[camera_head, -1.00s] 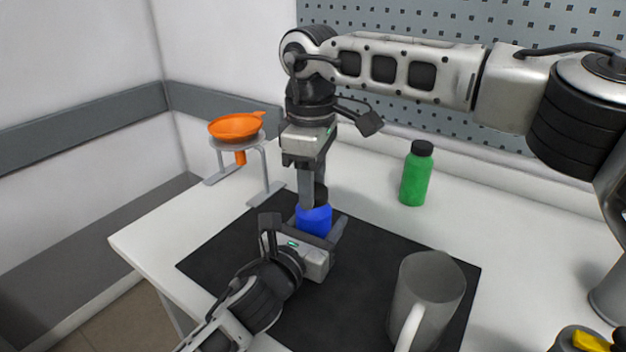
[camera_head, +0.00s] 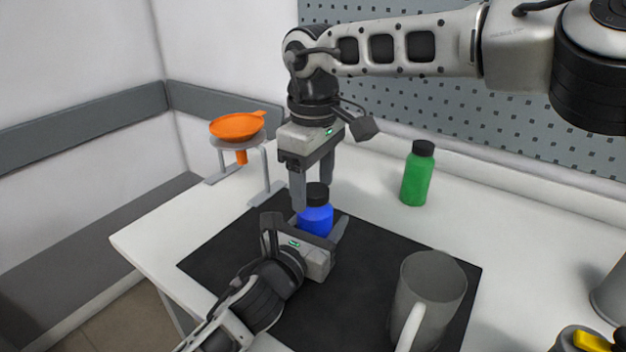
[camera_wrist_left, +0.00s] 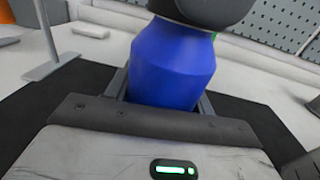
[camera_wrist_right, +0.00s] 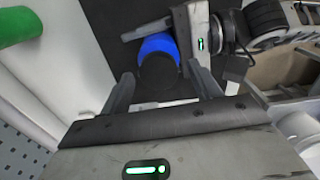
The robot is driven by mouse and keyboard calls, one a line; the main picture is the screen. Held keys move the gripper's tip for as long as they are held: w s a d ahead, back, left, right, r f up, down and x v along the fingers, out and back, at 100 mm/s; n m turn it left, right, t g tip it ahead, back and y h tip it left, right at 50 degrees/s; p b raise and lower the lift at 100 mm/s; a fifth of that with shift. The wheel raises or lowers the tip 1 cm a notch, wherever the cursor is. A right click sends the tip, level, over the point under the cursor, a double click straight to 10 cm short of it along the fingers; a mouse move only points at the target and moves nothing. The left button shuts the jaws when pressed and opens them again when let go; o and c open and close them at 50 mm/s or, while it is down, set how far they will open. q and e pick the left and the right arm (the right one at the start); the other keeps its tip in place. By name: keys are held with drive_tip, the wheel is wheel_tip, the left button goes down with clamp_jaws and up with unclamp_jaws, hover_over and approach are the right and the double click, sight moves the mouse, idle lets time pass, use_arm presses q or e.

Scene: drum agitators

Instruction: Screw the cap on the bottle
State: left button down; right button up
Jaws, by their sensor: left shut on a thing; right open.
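The blue bottle (camera_head: 316,220) stands upright on the black mat (camera_head: 215,262), and its black cap (camera_head: 317,194) sits on its neck. My left gripper (camera_head: 318,236) is shut on the bottle's body from the front; the left wrist view shows the bottle (camera_wrist_left: 172,66) between its fingers. My right gripper (camera_head: 312,196) points down over the bottle. Its fingers are spread on either side of the cap with gaps, and it holds nothing. In the right wrist view the cap (camera_wrist_right: 158,78) lies between the open fingertips. Whether the cap is fully tightened cannot be told.
A green bottle (camera_head: 417,178) with a black cap stands at the back right of the mat. A grey mug (camera_head: 430,290) stands on the mat's right part. An orange funnel (camera_head: 237,127) rests in a metal stand at the back left. A yellow-and-black object (camera_head: 582,340) is at the lower right.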

drive_tip(key=shift+r, duration=2.25)
drive_tip(key=shift+c, duration=0.2)
